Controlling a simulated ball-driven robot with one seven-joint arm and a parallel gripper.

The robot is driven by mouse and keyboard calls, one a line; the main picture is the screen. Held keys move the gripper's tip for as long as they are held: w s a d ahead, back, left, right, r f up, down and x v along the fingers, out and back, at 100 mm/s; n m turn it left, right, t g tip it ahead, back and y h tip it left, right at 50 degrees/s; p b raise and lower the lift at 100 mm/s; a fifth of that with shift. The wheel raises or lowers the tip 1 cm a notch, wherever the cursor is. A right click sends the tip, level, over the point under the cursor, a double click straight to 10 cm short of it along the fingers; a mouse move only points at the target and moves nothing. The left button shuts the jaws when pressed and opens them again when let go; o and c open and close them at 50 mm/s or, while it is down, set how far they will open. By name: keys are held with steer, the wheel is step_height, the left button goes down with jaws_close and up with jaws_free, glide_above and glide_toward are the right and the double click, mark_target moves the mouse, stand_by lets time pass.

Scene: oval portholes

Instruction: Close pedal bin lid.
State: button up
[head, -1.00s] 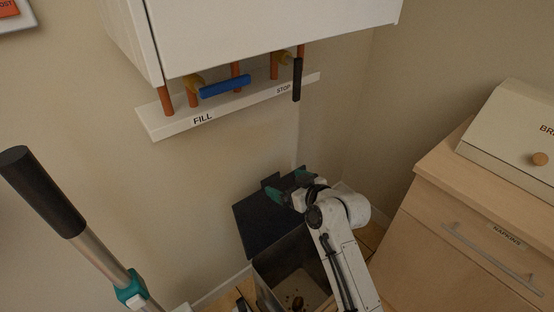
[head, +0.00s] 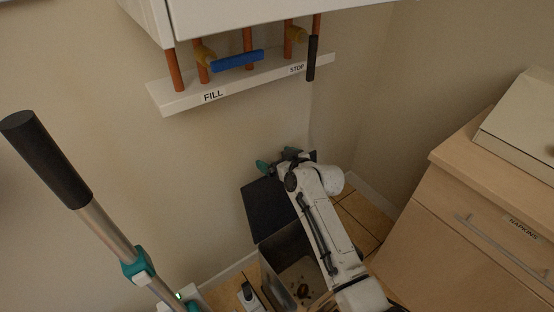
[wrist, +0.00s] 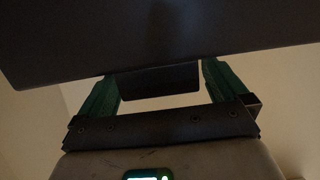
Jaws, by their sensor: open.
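The pedal bin (head: 283,240) stands on the floor in the corner, lower middle of the head view, with several small dark scraps inside. Its dark lid (head: 268,213) is raised and leans back towards the wall. My gripper (head: 278,160), with teal fingers, is at the lid's upper edge, its fingers spread apart. In the wrist view the dark lid (wrist: 160,35) spans the top and hides the fingertips. A dark tab (wrist: 158,82) shows between the two fingers, with gaps at the sides. I cannot tell whether the gripper touches the lid.
A wooden napkin drawer cabinet (head: 480,235) stands to the right. A white wall unit with pipes and a FILL/STOP shelf (head: 250,82) hangs above. A black-gripped pole (head: 90,215) rises at the left. A small white and black item (head: 248,294) is left of the bin.

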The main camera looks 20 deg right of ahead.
steer(key=shift+c, duration=0.5)
steer(key=shift+s, duration=0.1)
steer(key=c, duration=1.3)
